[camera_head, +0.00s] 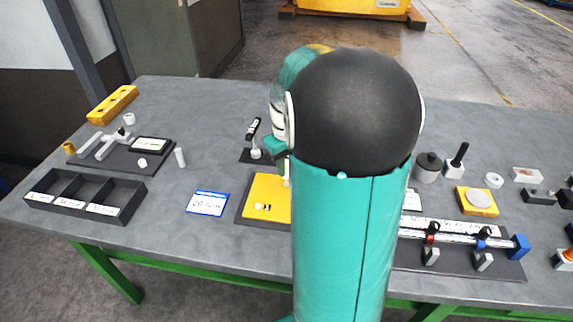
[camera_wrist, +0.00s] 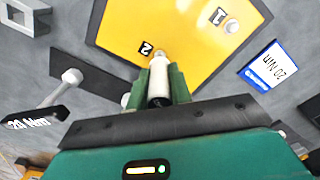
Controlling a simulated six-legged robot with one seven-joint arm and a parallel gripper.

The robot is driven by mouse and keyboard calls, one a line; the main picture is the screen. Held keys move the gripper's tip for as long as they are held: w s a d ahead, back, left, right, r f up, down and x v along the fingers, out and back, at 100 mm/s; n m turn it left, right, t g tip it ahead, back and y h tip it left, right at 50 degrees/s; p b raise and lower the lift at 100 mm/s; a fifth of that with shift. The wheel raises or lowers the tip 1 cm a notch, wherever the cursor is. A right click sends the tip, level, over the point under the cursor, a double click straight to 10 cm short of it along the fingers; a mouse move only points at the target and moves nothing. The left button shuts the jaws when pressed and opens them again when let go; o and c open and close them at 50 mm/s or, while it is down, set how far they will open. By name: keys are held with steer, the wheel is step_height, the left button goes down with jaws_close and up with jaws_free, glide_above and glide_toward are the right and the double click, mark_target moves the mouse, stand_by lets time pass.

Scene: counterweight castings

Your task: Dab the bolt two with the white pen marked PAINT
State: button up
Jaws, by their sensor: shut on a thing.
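The yellow plate (camera_wrist: 190,55) carries printed numbers 1 and 2. Bolt one (camera_wrist: 231,26) stands clear beside its number. The number 2 (camera_wrist: 146,48) is just left of the pen tip in the wrist view; bolt two is hidden at or behind that tip. My gripper (camera_wrist: 160,86) is shut on a white pen (camera_wrist: 159,75), whose tip points at the plate. I cannot tell whether the tip touches the bolt, and no PAINT marking is readable. In the head view the plate (camera_head: 250,217) is partly covered by my arm.
A blue-edged 20 Nm card (camera_head: 208,203) lies left of the plate. A black-handled tool (camera_wrist: 72,78) on a dark base is close to my gripper. A three-compartment black tray (camera_head: 122,212) and another white cylinder (camera_head: 180,157) are further left. Fixtures crowd the right.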

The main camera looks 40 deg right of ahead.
stand_by(0.3)
steer(key=shift+r, duration=2.95)
